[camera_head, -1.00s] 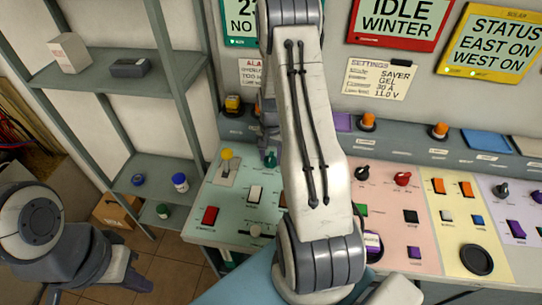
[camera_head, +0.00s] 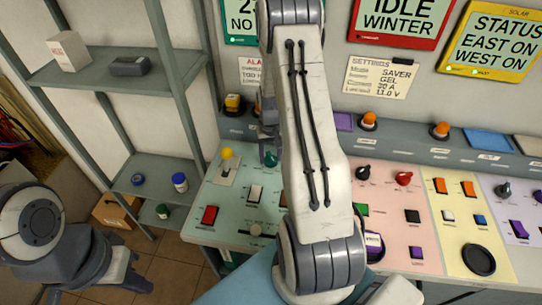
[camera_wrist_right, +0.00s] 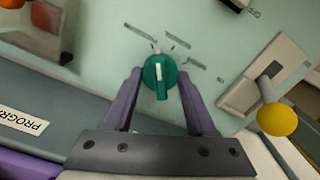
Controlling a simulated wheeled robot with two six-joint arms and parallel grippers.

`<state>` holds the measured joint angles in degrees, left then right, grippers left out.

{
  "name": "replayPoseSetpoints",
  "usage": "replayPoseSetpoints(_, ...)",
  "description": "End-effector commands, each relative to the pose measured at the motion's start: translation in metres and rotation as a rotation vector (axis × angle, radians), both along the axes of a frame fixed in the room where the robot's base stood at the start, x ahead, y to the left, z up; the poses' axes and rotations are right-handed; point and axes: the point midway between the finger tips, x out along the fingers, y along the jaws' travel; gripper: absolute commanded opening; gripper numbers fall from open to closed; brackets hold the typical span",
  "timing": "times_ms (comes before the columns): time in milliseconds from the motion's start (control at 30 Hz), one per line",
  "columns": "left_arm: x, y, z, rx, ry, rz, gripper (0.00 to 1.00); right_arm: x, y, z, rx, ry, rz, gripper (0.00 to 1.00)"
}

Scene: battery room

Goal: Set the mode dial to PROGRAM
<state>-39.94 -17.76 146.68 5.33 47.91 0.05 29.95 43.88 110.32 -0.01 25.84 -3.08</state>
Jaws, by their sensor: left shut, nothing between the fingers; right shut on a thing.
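The mode dial is a green knob (camera_wrist_right: 158,75) with a white line on its grip, on the pale green panel (camera_wrist_right: 105,60). In the right wrist view its grip points toward the bottom of the picture. Small labels around it are too blurred to read. My right gripper (camera_wrist_right: 160,80) has its purple fingers on both sides of the dial and is shut on it. In the head view the dial (camera_head: 270,158) shows just beyond my right forearm, which hides part of the panel.
A lever with a yellow ball (camera_head: 227,154) stands close beside the dial. A red switch (camera_head: 209,215) and a white rocker (camera_head: 255,193) are nearer. A shelf unit (camera_head: 120,75) stands left of the console. A label reading PROGR (camera_wrist_right: 20,121) shows on the grey rail.

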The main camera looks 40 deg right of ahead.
Motion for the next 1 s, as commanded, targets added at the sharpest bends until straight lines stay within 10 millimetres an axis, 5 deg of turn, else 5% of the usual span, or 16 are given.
replayPoseSetpoints(400, 0.0000, 0.0000, -0.0019, 0.000, 0.000, 0.000, 0.00, 0.0009, 0.0002, 0.0010, -0.001, -0.002, 0.186, 0.01)
replayPoseSetpoints(933, 0.0000, 0.0000, -0.0020, 0.000, 0.000, 0.000, 0.00, 0.0012, 0.0002, 0.0013, -0.002, -0.002, 0.213, 0.01)
replayPoseSetpoints(967, 0.0000, 0.0000, -0.0020, 0.000, 0.000, 0.000, 0.00, 0.0013, 0.0001, 0.0013, -0.002, -0.002, 0.213, 0.64)
replayPoseSetpoints(1000, 0.0000, 0.0000, -0.0020, 0.000, 0.000, 0.000, 0.00, 0.0012, 0.0002, 0.0012, -0.002, -0.002, 0.212, 0.79)
